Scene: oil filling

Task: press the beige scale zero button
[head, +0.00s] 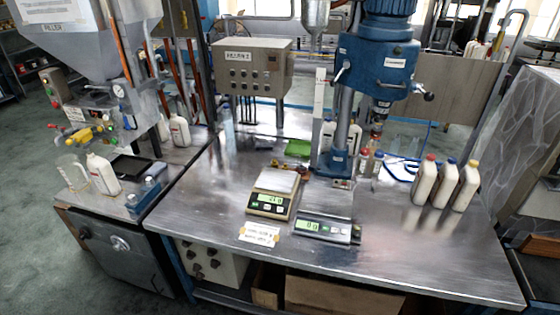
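The beige scale (261,206) stands on the steel table, left of the grey scale. Its pale square weighing plate (278,181) looks empty. The front panel shows small marks below the display; I cannot tell which one is the zero button. Neither of my grippers is in the head view.
A grey scale (322,229) with a lit display stands just right of the beige one. A paper label (259,235) lies in front. A blue drill-like machine (375,65) rises behind. White bottles (446,185) stand at the right. The table's front right is clear.

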